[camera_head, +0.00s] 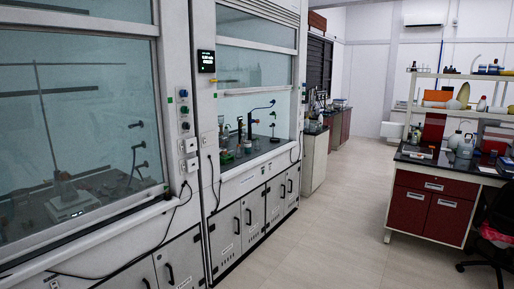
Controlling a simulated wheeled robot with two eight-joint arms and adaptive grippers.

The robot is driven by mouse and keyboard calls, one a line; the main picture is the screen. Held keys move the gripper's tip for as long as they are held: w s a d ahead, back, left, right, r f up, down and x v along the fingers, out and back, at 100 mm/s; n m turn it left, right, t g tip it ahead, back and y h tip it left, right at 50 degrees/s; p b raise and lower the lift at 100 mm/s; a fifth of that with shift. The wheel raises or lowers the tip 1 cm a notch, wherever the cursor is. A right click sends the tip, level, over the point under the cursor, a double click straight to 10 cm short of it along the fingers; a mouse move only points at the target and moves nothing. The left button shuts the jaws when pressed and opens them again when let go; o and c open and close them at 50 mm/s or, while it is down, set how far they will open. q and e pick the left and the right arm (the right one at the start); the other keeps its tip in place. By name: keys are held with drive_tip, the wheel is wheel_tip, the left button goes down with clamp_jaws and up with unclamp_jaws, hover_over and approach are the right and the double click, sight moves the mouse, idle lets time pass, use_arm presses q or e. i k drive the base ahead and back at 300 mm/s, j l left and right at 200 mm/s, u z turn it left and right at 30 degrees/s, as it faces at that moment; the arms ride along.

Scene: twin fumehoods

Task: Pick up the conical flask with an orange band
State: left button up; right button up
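I cannot make out a conical flask with an orange band for certain. Several small vessels (226,156) stand on the worktop in the far fumehood (254,172), too small to tell their shape or bands. In the near fumehood, a pale device (72,204) with a tall rod stands behind the glass, with a vessel-like shape (64,186) on it. White and grey vessels (464,146) stand on the bench at the right. Neither of my grippers is in view.
The near fumehood's sash (75,110) looks lowered; the far one's sash (253,68) is raised, leaving a gap. Cables hang on the fumehood fronts. A red-drawered bench (432,205) and a dark chair (494,237) stand at right. The pale floor (320,235) between is clear.

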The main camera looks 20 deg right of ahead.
sight(239, 155)
drive_tip(key=i+l+z, duration=0.4)
drive_tip(key=i, duration=0.35)
drive_tip(key=i+z, duration=0.45)
drive_tip(key=i, duration=0.25)
